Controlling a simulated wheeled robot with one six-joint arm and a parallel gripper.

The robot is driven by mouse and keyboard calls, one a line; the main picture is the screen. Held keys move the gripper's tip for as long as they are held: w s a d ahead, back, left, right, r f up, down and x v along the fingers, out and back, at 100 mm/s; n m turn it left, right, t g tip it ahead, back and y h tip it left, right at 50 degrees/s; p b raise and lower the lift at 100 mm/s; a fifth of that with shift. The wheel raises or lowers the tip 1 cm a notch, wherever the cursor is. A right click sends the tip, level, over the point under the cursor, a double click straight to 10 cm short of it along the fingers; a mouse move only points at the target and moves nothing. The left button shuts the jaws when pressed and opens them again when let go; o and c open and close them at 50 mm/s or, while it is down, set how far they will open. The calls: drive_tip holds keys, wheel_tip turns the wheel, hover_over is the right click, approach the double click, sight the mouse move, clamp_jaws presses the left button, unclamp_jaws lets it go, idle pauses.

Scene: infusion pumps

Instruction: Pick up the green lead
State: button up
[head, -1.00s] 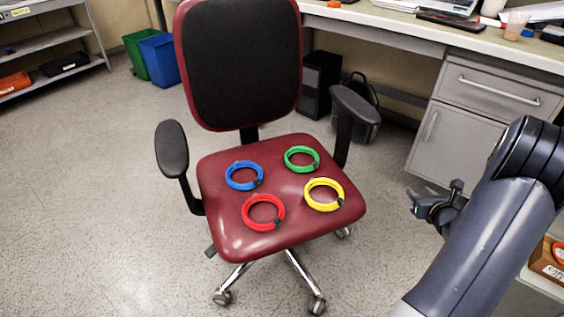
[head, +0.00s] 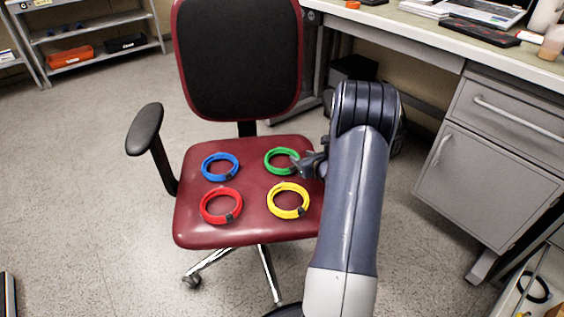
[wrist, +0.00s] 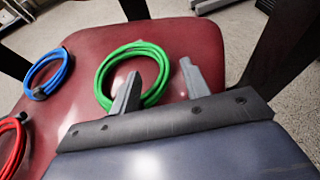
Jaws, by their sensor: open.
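The green lead (head: 281,149) is a coiled ring lying on the chair's red seat, at the back right of the coils. It also shows in the wrist view (wrist: 104,76). My gripper (head: 303,165) is open at the right side of the green coil. In the wrist view my gripper (wrist: 160,82) has its left finger over the coil's lower right part, overlapping it, and its right finger outside the coil to the right. The coil's right strand shows between the fingers. I cannot tell whether the fingers touch it.
A blue coil (head: 204,167), a red coil (head: 204,212) and a yellow coil (head: 271,205) lie on the same seat (head: 245,180). The chair's backrest (head: 240,60) rises behind, and a left armrest (head: 145,130) stands up. A desk with a drawer cabinet (head: 480,170) is to the right.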

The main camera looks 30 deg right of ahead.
sight(297, 156)
drive_tip(key=x, duration=0.2)
drive_tip(key=b+x, duration=0.1)
drive_tip(key=x, duration=0.1)
drive_tip(key=shift+s+f, duration=0.15)
drive_tip(key=shift+f, duration=0.25)
drive_tip(key=shift+w, duration=0.35)
drive_tip(key=shift+d, duration=0.1)
drive_tip(key=shift+s, duration=0.1)
clamp_jaws()
